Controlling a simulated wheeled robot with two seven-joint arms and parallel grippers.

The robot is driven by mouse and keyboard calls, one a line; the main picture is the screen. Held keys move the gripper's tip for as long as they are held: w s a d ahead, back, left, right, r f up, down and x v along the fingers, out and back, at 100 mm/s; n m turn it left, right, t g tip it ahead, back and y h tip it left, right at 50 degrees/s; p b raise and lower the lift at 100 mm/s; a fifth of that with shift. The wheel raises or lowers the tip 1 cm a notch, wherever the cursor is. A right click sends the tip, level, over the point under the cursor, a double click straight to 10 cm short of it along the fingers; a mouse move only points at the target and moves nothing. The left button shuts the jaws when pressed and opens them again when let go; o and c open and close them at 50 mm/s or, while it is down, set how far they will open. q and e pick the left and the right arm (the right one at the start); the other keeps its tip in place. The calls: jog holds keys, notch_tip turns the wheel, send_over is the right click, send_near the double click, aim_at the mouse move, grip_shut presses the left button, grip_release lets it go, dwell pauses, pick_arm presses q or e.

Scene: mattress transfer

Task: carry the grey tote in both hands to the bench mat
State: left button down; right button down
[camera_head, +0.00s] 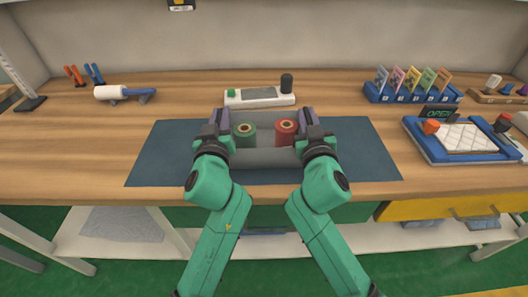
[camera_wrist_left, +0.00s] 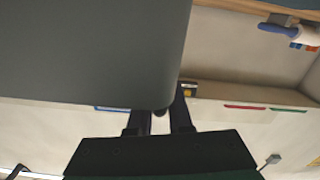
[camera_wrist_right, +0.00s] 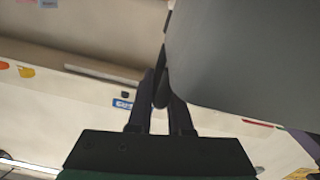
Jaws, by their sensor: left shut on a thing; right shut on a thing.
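The grey tote (camera_head: 265,158) is over the middle of the dark blue bench mat (camera_head: 165,165). A green spool (camera_head: 244,134) and a red spool (camera_head: 286,131) stand inside it. My left gripper (camera_head: 216,130) is shut on the tote's left side, and my right gripper (camera_head: 311,129) is shut on its right side. The tote's grey wall fills much of the left wrist view (camera_wrist_left: 85,55) and the right wrist view (camera_wrist_right: 250,55). Whether the tote's underside touches the mat is hidden.
A white device with a black knob (camera_head: 260,97) stands just behind the tote. A blue tray with a white quilted pad (camera_head: 465,138) and a blue card rack (camera_head: 412,95) are at the right. A white roller (camera_head: 110,92) lies at the left. The mat is bare on both sides.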

pick_arm(q)
jog(key=c, duration=0.8)
grip_release()
jog(key=shift+a+p, duration=0.15)
jog(key=shift+p, duration=0.2)
jog(key=shift+c, duration=0.2)
pick_arm(e)
jog(key=c, duration=0.8)
grip_release()
jog(key=shift+d, duration=0.15)
jog(key=shift+c, duration=0.2)
pick_arm(q)
jog(key=shift+s+r, duration=0.1)
pick_arm(e)
jog(key=shift+s, duration=0.1)
pick_arm(q)
jog(key=s, duration=1.2)
jog(key=shift+d, duration=0.3)
pick_arm(e)
jog(key=s, duration=1.2)
jog(key=shift+d, duration=0.15)
